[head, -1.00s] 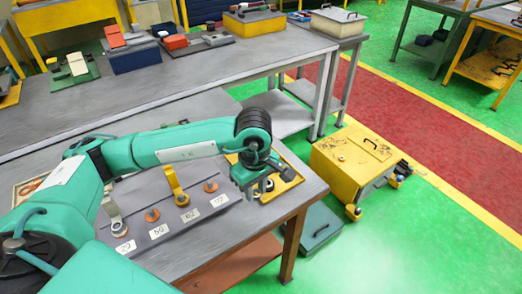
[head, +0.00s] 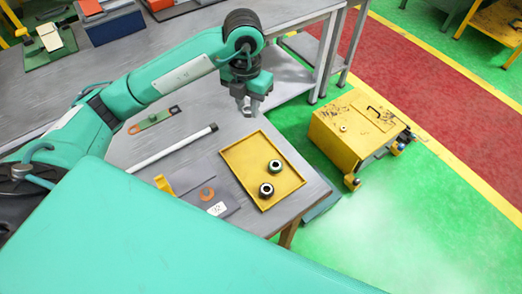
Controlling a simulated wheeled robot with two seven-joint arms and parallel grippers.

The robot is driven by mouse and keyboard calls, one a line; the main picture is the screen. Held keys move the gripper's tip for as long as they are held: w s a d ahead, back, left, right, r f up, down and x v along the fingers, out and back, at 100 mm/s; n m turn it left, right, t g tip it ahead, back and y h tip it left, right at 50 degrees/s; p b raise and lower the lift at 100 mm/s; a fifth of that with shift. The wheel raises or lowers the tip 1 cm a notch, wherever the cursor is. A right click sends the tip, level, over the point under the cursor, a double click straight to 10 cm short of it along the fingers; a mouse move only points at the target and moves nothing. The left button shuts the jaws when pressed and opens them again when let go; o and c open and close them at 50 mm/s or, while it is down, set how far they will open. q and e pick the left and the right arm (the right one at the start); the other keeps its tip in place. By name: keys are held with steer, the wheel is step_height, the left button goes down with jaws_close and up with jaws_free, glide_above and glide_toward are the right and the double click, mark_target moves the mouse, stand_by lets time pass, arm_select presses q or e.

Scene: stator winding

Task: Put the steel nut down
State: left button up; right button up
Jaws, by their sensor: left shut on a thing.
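My left gripper (head: 249,108) is above the far right part of the grey workbench (head: 205,118), beyond the yellow tray (head: 236,161). Its fingers are closed on a small grey thing, which I take to be the steel nut; the fingers mostly hide it. Two round, dark-and-light ring-shaped pieces lie apart in the tray: one towards the middle right (head: 275,167), one nearer the front (head: 266,190). The gripper is clear of both. My right gripper is not in view.
An orange ring (head: 207,194) and a number card (head: 217,208) lie in front. A yellow wheeled box (head: 352,131) stands on the floor at right.

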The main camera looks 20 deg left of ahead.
arm_select(q)
steer(key=n+p, duration=0.1)
steer(key=p, duration=0.2)
glide_above(250, 153)
step_height(250, 153, down, 15)
steer(key=shift+d+r, duration=0.1)
step_height(250, 153, down, 4)
steer(key=shift+s+f+p, duration=0.1)
steer(key=shift+p, duration=0.3)
steer(key=shift+f, duration=0.15)
